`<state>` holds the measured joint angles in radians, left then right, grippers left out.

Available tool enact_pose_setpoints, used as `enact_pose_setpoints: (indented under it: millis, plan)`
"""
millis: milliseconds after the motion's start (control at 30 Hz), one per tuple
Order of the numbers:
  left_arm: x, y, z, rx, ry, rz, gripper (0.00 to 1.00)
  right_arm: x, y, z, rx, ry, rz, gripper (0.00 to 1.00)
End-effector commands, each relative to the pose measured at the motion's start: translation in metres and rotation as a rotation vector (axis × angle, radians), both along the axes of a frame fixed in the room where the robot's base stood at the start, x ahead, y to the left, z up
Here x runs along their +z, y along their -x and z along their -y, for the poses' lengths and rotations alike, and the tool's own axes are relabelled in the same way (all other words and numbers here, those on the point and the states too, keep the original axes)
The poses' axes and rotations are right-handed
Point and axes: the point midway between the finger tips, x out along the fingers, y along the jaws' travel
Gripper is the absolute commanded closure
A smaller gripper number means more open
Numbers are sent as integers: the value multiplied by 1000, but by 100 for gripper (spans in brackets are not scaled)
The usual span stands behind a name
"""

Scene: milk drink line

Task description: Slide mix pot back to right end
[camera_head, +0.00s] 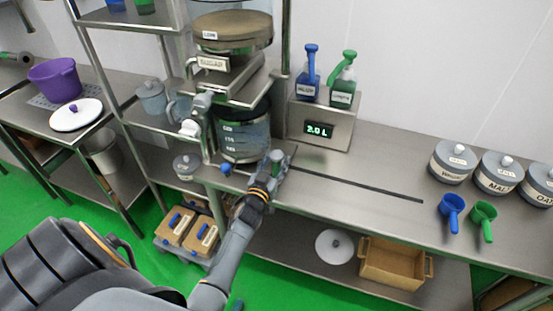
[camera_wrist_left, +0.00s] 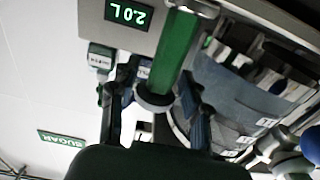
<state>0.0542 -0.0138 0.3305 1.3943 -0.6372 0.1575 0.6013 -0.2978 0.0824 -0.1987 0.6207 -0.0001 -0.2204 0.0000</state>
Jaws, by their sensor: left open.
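The mix pot (camera_head: 243,135), a clear vessel with level marks, stands under the dispenser at the left end of the dark slot (camera_head: 355,183) in the bench. My left gripper (camera_head: 278,160) is open at the pot's right front side. In the left wrist view its open fingers (camera_wrist_left: 158,108) stand either side of a green bar (camera_wrist_left: 178,55) with a grey round end, seemingly the pot's handle. I cannot tell whether they touch it. The clear pot wall (camera_wrist_left: 225,105) shows beside it. My right gripper is not in view.
A 2.0 L display box (camera_head: 320,128) with blue and green pump bottles stands behind the slot. Grey lidded canisters (camera_head: 452,162), a blue scoop (camera_head: 452,211) and a green scoop (camera_head: 484,219) stand at the right. The bench along the slot is clear.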

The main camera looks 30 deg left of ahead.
Motion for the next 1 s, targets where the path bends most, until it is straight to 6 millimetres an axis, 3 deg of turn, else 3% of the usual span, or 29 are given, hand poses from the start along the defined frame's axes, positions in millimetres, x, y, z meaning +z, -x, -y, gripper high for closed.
enact_pose_setpoints:
  millis: [333,567,600,1000]
  plan:
    - [0,-5,-1,0,-1,0,53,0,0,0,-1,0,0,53]
    - [0,-4,-1,0,-1,0,98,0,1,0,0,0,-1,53]
    - [0,-4,-1,0,-1,0,100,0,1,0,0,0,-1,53]
    - [0,-5,-5,-1,-2,0,100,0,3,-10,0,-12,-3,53]
